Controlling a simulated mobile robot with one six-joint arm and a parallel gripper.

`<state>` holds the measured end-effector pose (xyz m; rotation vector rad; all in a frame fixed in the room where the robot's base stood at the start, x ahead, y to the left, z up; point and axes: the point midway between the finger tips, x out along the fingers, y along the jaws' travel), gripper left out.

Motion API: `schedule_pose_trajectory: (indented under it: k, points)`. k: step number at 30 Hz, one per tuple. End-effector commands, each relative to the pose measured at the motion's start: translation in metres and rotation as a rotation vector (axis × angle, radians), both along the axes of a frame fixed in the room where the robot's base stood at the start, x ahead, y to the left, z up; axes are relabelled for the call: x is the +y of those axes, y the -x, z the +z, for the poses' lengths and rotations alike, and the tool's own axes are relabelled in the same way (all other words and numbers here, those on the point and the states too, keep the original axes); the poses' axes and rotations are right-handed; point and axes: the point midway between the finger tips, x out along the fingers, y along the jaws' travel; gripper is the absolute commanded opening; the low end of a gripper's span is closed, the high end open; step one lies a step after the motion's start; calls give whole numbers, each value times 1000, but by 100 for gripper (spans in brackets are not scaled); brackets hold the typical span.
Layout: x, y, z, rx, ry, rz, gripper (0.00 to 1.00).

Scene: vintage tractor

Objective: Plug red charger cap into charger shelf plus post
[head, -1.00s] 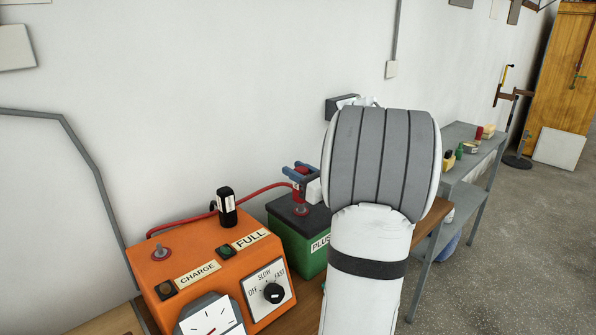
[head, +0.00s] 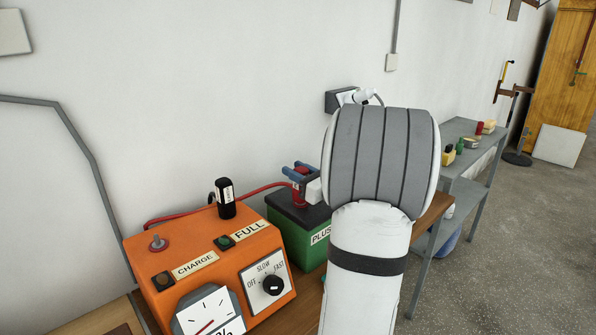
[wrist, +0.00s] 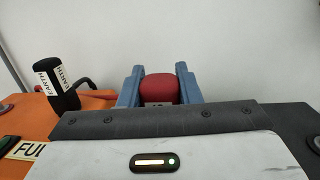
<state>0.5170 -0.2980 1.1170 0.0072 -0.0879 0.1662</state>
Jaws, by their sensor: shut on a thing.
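My gripper (head: 302,172), with blue fingers, is shut on the red charger cap (wrist: 158,88). In the wrist view the cap sits between both fingers. In the head view the cap is low over the top of the green battery (head: 283,238), labelled PLUS. Whether it touches the battery is hard to tell. The orange charger (head: 185,235) stands to the left. Its bare plus post (head: 157,243), with a red ring, is on the charger's top shelf at the left, well away from my gripper.
A black EARTH cap (head: 226,198) stands upright on the charger, between the bare post and the battery. A red cable (head: 262,190) runs behind it. The white wall is close behind. A grey shelf table (head: 468,150) with small items stands at the right.

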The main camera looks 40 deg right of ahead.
Motion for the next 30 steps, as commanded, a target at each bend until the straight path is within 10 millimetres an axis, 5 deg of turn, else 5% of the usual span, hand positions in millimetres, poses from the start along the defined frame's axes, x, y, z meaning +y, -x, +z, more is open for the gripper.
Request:
schedule_pose_trajectory:
  k: [7,8,17,25,30]
  points:
    - [1,0,-7,0,0,1,7]
    - [1,0,-7,0,0,1,31]
    - [1,0,-6,0,0,1,56]
    - [0,2,-7,0,0,0,56]
    - [-4,23,-9,-1,0,-3,56]
